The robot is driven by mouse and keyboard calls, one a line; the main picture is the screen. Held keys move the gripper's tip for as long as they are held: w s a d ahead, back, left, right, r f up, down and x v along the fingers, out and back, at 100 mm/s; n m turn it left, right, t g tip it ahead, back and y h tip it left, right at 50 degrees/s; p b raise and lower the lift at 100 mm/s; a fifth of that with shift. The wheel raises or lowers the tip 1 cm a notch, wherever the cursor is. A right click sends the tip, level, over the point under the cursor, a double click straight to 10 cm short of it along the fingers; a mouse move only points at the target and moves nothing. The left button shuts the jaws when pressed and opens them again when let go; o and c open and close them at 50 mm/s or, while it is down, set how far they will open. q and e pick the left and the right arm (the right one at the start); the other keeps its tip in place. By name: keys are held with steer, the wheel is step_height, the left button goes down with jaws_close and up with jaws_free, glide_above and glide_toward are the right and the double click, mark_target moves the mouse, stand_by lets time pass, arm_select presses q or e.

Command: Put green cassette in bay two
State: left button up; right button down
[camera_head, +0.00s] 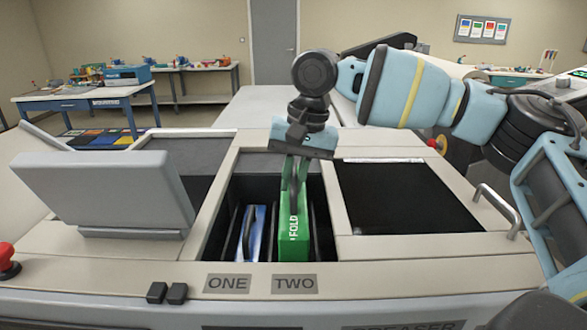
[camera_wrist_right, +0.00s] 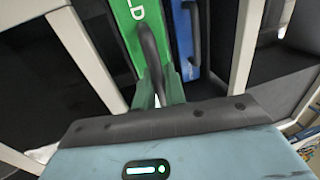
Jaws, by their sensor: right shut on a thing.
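The green cassette (camera_head: 292,226), with white lettering reading FOLD, stands upright in the well above the TWO label (camera_head: 294,284). Its lower part is hidden behind the well's front edge. My right gripper (camera_head: 292,180) points down from above and is shut on the green cassette near its handle. In the right wrist view the green cassette (camera_wrist_right: 130,25) shows beside the fingers, with its dark handle in front. A blue cassette (camera_head: 251,232) stands to the left, above the ONE label (camera_head: 228,283). My left gripper is not in view.
A raised grey lid (camera_head: 105,192) stands on the left of the machine. A dark recessed panel (camera_head: 405,200) lies right of the well, with a metal handle (camera_head: 496,208) beyond it. A red button (camera_head: 8,262) is at the far left edge. Thin dark dividers flank the cassettes.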

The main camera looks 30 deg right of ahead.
mark_target(300, 197)
steer(key=shift+f, duration=5.4)
steer(key=c, duration=1.4)
jaws_free()
steer(key=shift+s+d+r, duration=0.15)
steer(key=shift+d+r, duration=0.1)
steer(key=shift+r, duration=1.05)
steer(key=shift+s+d+r, duration=0.1)
steer(key=shift+d+r, duration=0.1)
steer(key=shift+r, duration=1.05)
steer(key=shift+s+d+r, duration=0.15)
steer(key=shift+d+r, duration=0.1)
steer(key=shift+r, duration=1.05)
steer(key=shift+a, duration=0.1)
